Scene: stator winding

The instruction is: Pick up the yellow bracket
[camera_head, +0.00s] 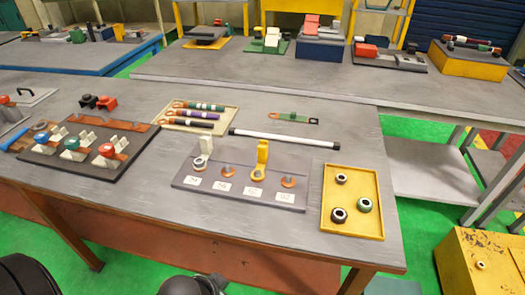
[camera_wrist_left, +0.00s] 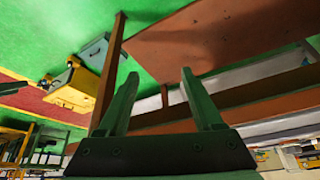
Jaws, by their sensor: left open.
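The yellow bracket (camera_head: 262,155) stands upright on a grey board (camera_head: 228,168) on the near workbench in the head view. Its ring-shaped foot lies on the board, and nothing touches its upright part. A similar white bracket (camera_head: 205,148) stands on the same board to its left. My left gripper (camera_wrist_left: 159,74) shows in the left wrist view with its two fingers apart and nothing between them. Beyond the fingers are the table's brown underside parts and green floor, and no bracket.
A white rod (camera_head: 285,139) lies behind the board. A yellow tray (camera_head: 325,220) with 3 rings is to its right. A beige tray (camera_head: 228,128) with striped parts and a dark fixture (camera_head: 60,160) are to its left. The strip before the board is clear.

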